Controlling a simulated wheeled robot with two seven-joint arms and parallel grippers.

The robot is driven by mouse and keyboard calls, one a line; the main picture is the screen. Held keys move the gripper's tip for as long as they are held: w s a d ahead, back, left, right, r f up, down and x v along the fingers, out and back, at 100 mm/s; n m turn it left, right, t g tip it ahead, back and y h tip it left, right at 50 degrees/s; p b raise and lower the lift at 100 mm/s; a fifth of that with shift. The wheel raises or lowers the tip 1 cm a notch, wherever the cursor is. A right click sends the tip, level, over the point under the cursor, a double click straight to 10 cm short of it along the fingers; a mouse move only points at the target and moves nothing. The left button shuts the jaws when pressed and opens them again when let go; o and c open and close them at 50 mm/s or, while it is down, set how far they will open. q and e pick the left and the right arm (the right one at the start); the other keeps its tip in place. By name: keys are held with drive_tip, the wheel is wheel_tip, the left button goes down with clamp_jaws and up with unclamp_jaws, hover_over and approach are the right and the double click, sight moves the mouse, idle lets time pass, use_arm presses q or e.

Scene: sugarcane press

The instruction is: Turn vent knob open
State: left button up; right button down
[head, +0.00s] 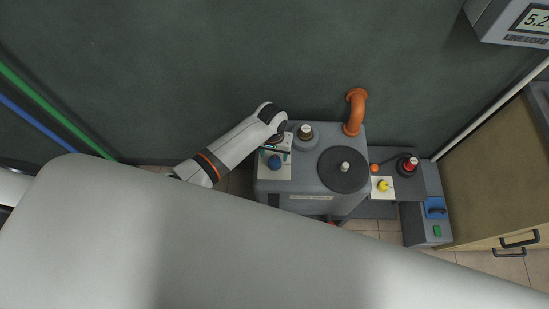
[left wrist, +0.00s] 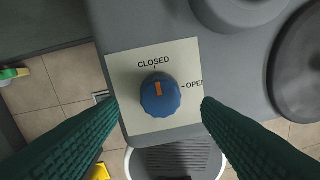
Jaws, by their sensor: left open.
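The vent knob (left wrist: 160,96) is blue with an orange pointer mark, on a pale label plate (left wrist: 124,68). In the left wrist view its mark points up towards the word CLOSED; the word OPEN is at the right of the plate. In the head view the blue knob (head: 275,162) sits at the left of the grey machine top. My left gripper (left wrist: 160,106) is open, with its green fingers on either side of the knob and apart from it. In the head view my left gripper (head: 279,146) is over the plate's far part. My right gripper is not in view.
The grey machine (head: 308,186) also bears a round black disc (head: 343,170), a capped fitting (head: 305,132) and an orange pipe (head: 355,112). To the right are a yellow knob (head: 383,186) and a red-topped part (head: 410,164). A wooden cabinet (head: 500,160) stands further right.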

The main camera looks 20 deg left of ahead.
sight(274, 160)
use_arm(q)
drive_tip(key=shift+f+b, duration=0.35)
drive_tip(key=shift+f, duration=1.65)
drive_tip(key=c, duration=1)
